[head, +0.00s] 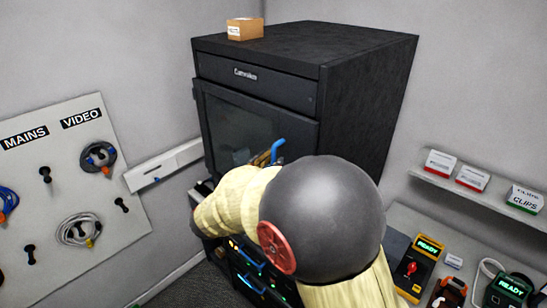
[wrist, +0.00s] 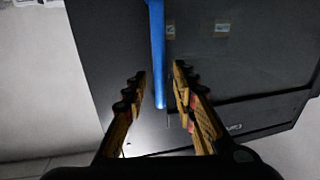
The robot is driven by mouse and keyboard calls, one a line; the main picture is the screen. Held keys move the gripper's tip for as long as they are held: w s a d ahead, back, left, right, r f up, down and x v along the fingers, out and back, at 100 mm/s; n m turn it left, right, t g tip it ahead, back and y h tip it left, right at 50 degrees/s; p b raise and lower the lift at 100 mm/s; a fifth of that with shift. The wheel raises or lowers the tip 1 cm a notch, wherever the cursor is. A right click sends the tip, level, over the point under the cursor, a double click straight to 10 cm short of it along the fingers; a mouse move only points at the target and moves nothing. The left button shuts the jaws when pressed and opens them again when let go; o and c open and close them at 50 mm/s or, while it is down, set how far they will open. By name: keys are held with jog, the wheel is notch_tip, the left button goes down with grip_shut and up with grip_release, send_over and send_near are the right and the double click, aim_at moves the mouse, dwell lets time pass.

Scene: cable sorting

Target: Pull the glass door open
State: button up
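The glass door (head: 238,125) is the dark front of a black cabinet, partly hidden by my arm in the head view. It looks shut. Its blue handle (head: 278,150) shows just above my arm. In the wrist view, the blue handle (wrist: 157,50) is a straight bar reaching down to the space between my fingertips, with dark glass (wrist: 260,55) to its right. My gripper (wrist: 159,80) is open, one finger on each side of the bar, with gaps visible. Contact or depth cannot be told. In the head view my gripper is mostly hidden by my arm.
The black cabinet (head: 368,105) stands in the corner with a cardboard box (head: 245,29) on top. A cable board (head: 70,190) hangs at left. A shelf (head: 480,194) with small boxes and a counter with lit devices (head: 427,248) are at right. Lit equipment sits below my arm.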

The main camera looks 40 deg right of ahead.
jog(key=shift+x, duration=1)
jog(key=shift+c, duration=1.2)
jog(key=c, duration=0.4)
grip_shut()
